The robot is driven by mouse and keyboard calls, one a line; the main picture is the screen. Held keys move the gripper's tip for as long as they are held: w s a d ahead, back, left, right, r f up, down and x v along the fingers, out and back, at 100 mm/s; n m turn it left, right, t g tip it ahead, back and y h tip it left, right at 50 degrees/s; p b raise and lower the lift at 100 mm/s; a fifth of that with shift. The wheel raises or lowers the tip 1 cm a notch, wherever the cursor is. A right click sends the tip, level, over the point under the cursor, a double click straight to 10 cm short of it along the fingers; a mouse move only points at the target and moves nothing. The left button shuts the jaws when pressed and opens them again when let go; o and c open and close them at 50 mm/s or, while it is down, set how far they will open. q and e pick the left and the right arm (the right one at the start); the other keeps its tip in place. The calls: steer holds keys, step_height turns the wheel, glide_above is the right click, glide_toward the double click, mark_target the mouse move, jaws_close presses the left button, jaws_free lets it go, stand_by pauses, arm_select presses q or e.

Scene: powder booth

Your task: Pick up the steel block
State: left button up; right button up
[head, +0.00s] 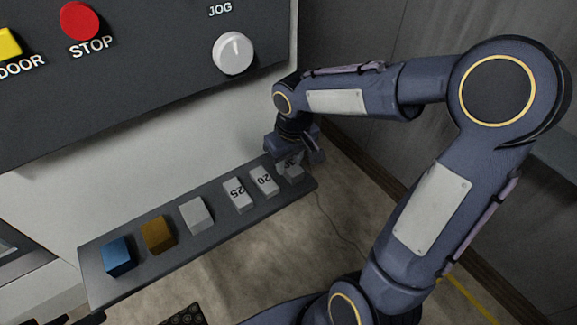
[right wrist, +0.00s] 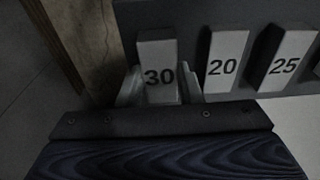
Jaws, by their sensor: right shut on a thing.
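A plain light grey block (head: 195,214), which looks like the steel block, stands on the dark shelf (head: 222,222) between the brown-orange block and the block marked 25. My right gripper (head: 290,160) is at the shelf's right end, away from the plain block. It is shut on the pale block marked 30 (head: 292,171). In the right wrist view the two pale fingers of the right gripper (right wrist: 160,92) are on either side of the 30 block (right wrist: 157,58). I cannot tell whether that block is clear of the shelf. My left gripper is not in view.
A blue block (head: 119,257) and a brown-orange block (head: 158,235) stand left on the shelf. Blocks marked 25 (head: 238,194) and 20 (head: 264,181) stand close beside the 30 block. A panel above carries a red STOP button (head: 80,21) and a JOG knob (head: 233,53).

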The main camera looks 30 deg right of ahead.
mark_target(287, 162)
steer(key=shift+c, duration=1.1)
jaws_close()
steer(key=shift+r, duration=0.2)
steer(key=shift+r, duration=0.25)
step_height(287, 162, up, 2)
steer(key=shift+w+r, duration=0.1)
steer(key=s+a+r+b, duration=0.1)
steer(key=s+a+r, duration=0.6)
steer(key=a+r, duration=0.3)
steer(key=shift+s+a, duration=0.35)
steer(key=shift+a, duration=0.65)
